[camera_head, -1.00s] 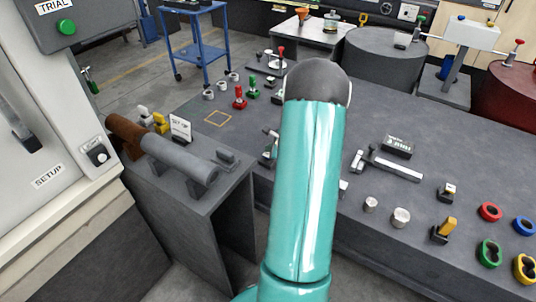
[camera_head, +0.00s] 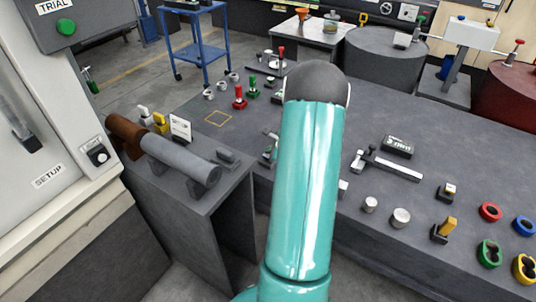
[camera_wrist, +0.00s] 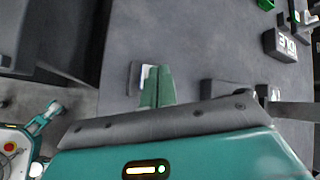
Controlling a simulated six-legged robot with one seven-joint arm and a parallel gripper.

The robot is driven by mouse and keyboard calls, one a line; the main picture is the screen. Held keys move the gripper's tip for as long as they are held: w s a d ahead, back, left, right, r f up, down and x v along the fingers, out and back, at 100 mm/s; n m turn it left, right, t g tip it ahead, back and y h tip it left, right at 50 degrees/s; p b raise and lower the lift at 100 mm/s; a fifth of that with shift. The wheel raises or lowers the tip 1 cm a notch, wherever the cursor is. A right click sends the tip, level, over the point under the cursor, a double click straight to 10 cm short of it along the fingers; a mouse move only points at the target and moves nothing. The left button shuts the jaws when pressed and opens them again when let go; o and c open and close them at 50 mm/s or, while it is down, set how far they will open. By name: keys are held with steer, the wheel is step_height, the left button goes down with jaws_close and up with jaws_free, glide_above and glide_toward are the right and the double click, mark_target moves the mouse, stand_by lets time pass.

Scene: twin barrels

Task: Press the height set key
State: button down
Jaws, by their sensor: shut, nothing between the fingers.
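My gripper (camera_wrist: 157,72) shows in the wrist view as two green fingers pressed together, with nothing between them. Its fingertips overlap a small dark block with a pale top (camera_wrist: 146,77), just left of and partly behind them. I cannot tell whether they touch it, or whether it is the height set key.
Metal cylinders (camera_head: 400,217), a yellow-topped block (camera_head: 444,230) and coloured rings (camera_head: 490,211) stand on the right of the bench. At left are a grey roller on a stand (camera_head: 180,160) and a machine labelled SETUP (camera_head: 48,176).

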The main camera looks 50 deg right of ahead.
steer(key=shift+f, duration=0.3)
steer(key=shift+r, duration=0.1)
stand_by(0.4)
steer(key=shift+r, duration=0.9)
steer(key=shift+r, duration=2.5)
steer(key=shift+a, duration=0.1)
